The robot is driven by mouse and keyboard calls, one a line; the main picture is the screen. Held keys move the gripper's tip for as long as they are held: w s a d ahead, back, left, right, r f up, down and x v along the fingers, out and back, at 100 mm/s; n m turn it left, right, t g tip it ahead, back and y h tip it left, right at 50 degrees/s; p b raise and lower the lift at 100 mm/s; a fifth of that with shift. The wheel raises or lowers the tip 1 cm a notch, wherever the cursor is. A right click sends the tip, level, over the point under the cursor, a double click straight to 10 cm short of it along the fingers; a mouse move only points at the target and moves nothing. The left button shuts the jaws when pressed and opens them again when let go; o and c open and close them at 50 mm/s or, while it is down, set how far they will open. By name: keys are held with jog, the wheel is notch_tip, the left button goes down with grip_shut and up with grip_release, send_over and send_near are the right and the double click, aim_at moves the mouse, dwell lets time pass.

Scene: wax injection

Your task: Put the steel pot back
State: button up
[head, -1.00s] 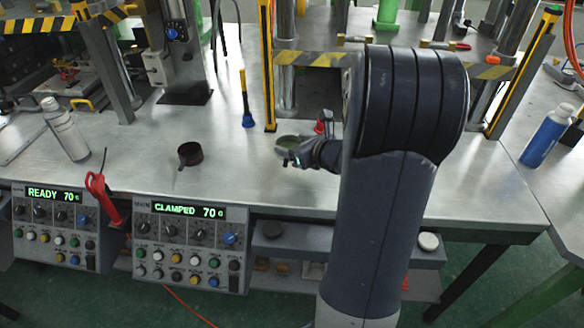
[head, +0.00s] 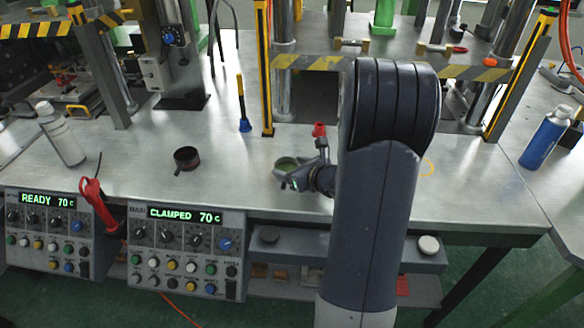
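The steel pot (head: 283,162), a small grey vessel with green inside, is at the left of my arm above the bench. My gripper (head: 299,177) is at its right front side and appears shut on it, though the fingers are small and partly dark. I cannot tell exactly how far the pot is above the bench top. A thin yellow ring (head: 428,167) is marked on the bench right of my arm, partly hidden by the arm.
A dark cup (head: 187,157) with a handle stands on the bench to the left. A red-topped object (head: 319,129) is just behind my gripper. A white bottle (head: 60,134) and a blue bottle (head: 546,137) stand farther out. Striped posts (head: 263,70) rise behind.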

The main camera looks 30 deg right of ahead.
jog(key=o, duration=0.4)
jog(key=shift+c, duration=0.2)
jog(key=shift+s+r, duration=0.15)
jog(key=shift+r, duration=0.15)
jog(key=p+v, duration=0.1)
jog(key=v, duration=1)
jog(key=shift+s+r, duration=0.1)
jog(key=shift+s, duration=0.2)
jog(key=x, duration=1.1)
jog(key=shift+w+f+b, duration=0.25)
jog(key=shift+w+b, duration=0.05)
jog(key=shift+w, duration=0.05)
jog(key=shift+w+f, duration=0.2)
jog(key=shift+f, duration=0.05)
jog(key=shift+r, duration=0.9)
